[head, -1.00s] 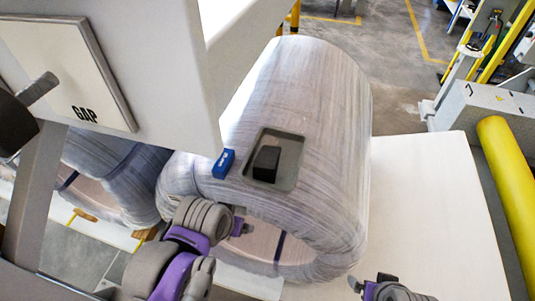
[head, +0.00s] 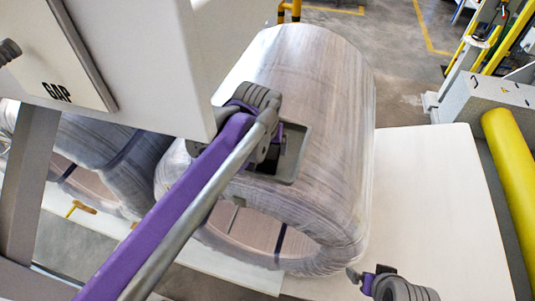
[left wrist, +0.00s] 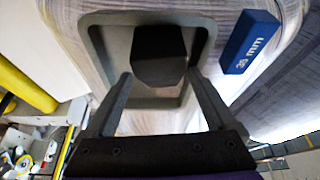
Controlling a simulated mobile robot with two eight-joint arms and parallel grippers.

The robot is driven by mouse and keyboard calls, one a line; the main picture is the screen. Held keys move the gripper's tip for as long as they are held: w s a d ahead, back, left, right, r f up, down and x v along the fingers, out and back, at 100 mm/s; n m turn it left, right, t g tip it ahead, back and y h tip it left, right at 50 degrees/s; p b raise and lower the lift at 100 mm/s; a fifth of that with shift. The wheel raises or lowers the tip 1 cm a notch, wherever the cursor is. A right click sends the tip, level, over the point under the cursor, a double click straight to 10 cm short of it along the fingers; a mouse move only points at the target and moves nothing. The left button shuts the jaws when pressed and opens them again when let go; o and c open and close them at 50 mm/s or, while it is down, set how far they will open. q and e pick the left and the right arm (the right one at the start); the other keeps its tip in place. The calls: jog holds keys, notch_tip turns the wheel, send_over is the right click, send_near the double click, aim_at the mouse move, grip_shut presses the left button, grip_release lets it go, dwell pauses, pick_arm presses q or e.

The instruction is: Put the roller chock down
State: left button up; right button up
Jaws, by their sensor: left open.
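A black block, likely the roller chock (left wrist: 158,55), sits in a grey recessed tray (left wrist: 96,42) on top of the wrapped coil. In the head view my left gripper (head: 278,150) is over the tray (head: 307,130) and hides most of the block. In the left wrist view the left gripper (left wrist: 160,78) is open, with its fingers apart at the tray's near side. The block stands ahead between the finger lines, and no grip on it shows. My right gripper (head: 368,276) is at the bottom right, away from the tray; its jaw state is unclear.
A blue block marked in mm (left wrist: 249,42) lies on the coil beside the tray. The wrapped coil (head: 335,90) stands by a white board (head: 430,190). A big white machine part (head: 150,70) marked GAP hangs close at the left. A yellow cylinder (head: 515,170) is at the right.

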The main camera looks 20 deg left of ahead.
aim_at(267, 149)
pick_arm(q)
jog(key=x, duration=0.4)
jog(key=shift+w, duration=0.15)
grip_shut()
